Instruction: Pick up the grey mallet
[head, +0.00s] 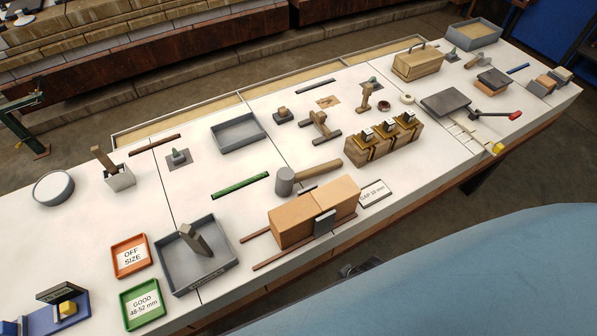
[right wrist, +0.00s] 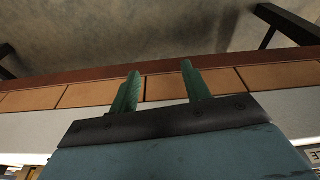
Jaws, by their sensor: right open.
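The grey mallet (head: 286,182) lies on the white table in the head view, near the middle. Its grey head is at the left and its wooden handle points right and away, behind the pair of tan blocks (head: 300,218). Nothing of mine touches it. My right gripper (right wrist: 160,75) shows in the right wrist view with its two green fingers apart and nothing between them. It faces the table's edge and the floor, and the mallet is not in that view. My left gripper is in neither view.
A green bar (head: 240,185) lies left of the mallet. A grey tray (head: 168,272) with a block stands front left. A wooden block with brass fittings (head: 370,157) stands right of the handle. A small label (head: 374,193) lies by the tan blocks.

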